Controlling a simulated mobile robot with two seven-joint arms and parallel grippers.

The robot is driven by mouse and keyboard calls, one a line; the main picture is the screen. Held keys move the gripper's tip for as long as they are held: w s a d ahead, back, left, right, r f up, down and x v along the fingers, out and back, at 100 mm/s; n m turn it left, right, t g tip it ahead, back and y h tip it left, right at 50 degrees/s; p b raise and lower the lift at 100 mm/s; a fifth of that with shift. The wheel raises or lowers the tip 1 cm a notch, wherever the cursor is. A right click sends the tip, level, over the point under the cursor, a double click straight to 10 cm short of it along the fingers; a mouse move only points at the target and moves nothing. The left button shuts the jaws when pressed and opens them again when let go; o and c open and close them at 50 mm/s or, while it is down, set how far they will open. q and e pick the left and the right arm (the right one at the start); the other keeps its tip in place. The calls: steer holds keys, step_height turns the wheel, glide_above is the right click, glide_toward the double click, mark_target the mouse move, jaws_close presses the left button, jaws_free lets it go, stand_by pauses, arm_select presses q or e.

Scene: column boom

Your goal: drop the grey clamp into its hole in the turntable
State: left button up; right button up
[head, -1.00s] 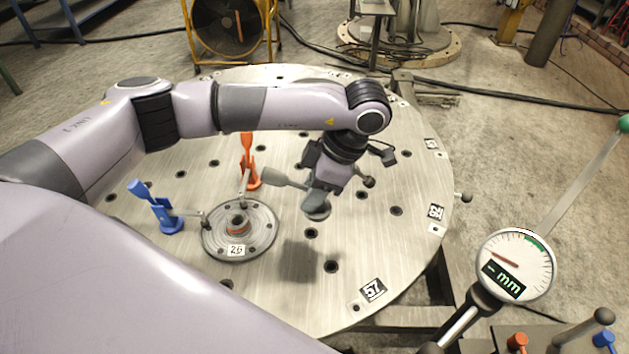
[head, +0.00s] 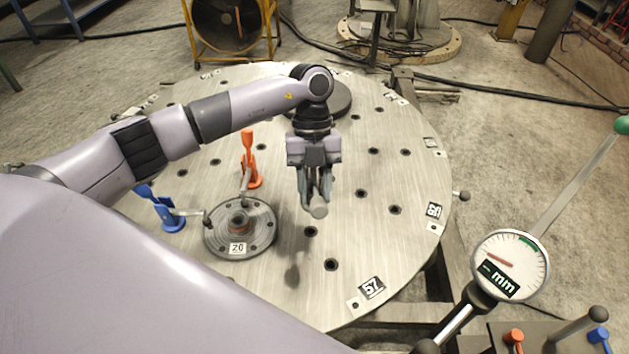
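My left gripper (head: 316,196) comes in from the left and points down over the turntable (head: 390,270). It is shut on the grey clamp (head: 319,211), whose rounded end shows between and below the fingertips. The rest of the clamp is hidden by the fingers. The clamp hangs above the plate, with a shadow on the plate below and to the left. Several dark holes dot the turntable, some near the clamp, such as one hole (head: 311,231) just below it in the picture. I cannot tell which is its own. My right gripper is not in view.
A round flange (head: 262,236) marked 20 sits on the turntable, with an orange clamp (head: 249,160) and a blue clamp (head: 165,212) beside it. A dark disc (head: 342,97) lies behind my wrist. A dial gauge (head: 512,265) stands at the right. The turntable's right side is mostly clear.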

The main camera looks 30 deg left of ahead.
arm_select(q)
steer(key=n, duration=0.2)
steer(key=n+t+h, duration=0.1)
steer(key=n, duration=0.1)
steer(key=n+t, duration=0.1)
steer(key=n, duration=0.2)
steer(key=shift+w+a+f+h+p, duration=0.1)
steer(key=shift+w+a+h+p, duration=0.1)
steer(key=shift+w+h+p, duration=0.15)
steer(key=n+t, duration=0.1)
steer(key=n, duration=0.3)
steer(key=shift+w+a+f+t, duration=0.1)
steer(key=shift+w+f+t, duration=0.1)
steer(key=shift+t, duration=0.2)
steer(key=n, duration=0.2)
steer(key=n+t, duration=0.1)
steer(key=n, duration=0.1)
steer(key=shift+w+a+f+t, duration=0.1)
steer(key=shift+w+t, duration=0.1)
steer(key=shift+t, duration=0.1)
steer(key=shift+f, duration=0.1)
steer(key=shift+f+b, duration=0.45)
steer(key=shift+f, duration=0.35)
step_height(320, 180, down, 4)
steer(key=b, duration=0.4)
steer(key=shift+f, duration=0.1)
steer(key=shift+p, duration=0.65)
